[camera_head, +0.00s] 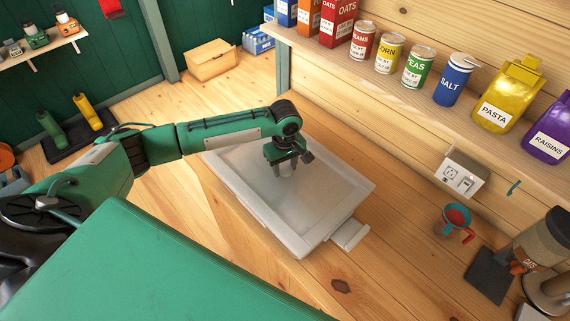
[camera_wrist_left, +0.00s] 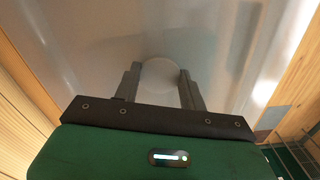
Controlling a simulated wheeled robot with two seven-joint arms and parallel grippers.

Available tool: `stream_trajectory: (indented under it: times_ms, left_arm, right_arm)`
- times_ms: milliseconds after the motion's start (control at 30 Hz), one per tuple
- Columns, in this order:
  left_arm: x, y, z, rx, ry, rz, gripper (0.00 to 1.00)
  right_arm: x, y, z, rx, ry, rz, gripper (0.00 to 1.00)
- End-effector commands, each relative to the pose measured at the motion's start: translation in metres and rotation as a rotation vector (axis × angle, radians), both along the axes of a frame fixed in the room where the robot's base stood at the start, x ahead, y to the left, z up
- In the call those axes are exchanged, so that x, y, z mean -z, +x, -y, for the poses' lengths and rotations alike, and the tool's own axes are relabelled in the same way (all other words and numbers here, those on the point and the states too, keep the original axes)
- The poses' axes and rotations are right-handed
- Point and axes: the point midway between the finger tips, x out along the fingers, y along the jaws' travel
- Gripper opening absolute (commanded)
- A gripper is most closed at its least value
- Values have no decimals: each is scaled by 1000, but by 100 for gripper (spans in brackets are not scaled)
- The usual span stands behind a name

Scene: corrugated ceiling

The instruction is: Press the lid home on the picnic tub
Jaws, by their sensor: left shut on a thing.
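The picnic tub (camera_head: 300,245) is a pale rectangular box in the middle of the head view, with a grey tab (camera_head: 350,235) at its right side. Its lid (camera_head: 275,204) is a translucent whitish panel lying over the tub; I cannot tell whether its edges sit fully down. My left gripper (camera_head: 287,166) points down over the far half of the lid. In the left wrist view the gripper (camera_wrist_left: 161,82) is shut on a round pale knob (camera_wrist_left: 160,72) on the lid. The knob is mostly hidden in the head view. My right gripper is not in view.
A wooden shelf (camera_head: 400,97) with cans, bags and boxes runs along the right wall. A cardboard box (camera_head: 211,60) sits at the back. Bare wood lies right of the tub.

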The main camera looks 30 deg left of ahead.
Motion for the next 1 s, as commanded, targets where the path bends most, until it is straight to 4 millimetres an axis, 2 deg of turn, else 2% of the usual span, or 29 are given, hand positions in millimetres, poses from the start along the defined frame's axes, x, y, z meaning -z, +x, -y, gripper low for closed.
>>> stream_trajectory:
  times_ms: [333, 367, 467, 500, 700, 800, 1000]
  left_arm:
    - [0, 0, 0, 0, 0, 0, 14]
    - [0, 0, 0, 0, 0, 0, 44]
    - [0, 0, 0, 0, 0, 0, 63]
    - [0, 0, 0, 0, 0, 0, 67]
    - [1, 0, 0, 0, 0, -1, 69]
    - [1, 0, 0, 0, 0, -1, 89]
    - [1, 0, 0, 0, 0, -1, 89]
  right_arm:
    - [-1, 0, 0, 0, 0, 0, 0]
    - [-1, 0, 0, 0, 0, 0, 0]
    - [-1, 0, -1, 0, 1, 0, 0]
    - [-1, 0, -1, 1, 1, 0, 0]
    - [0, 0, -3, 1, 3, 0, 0]
    - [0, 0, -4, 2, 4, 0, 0]
    - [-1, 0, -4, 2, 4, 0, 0]
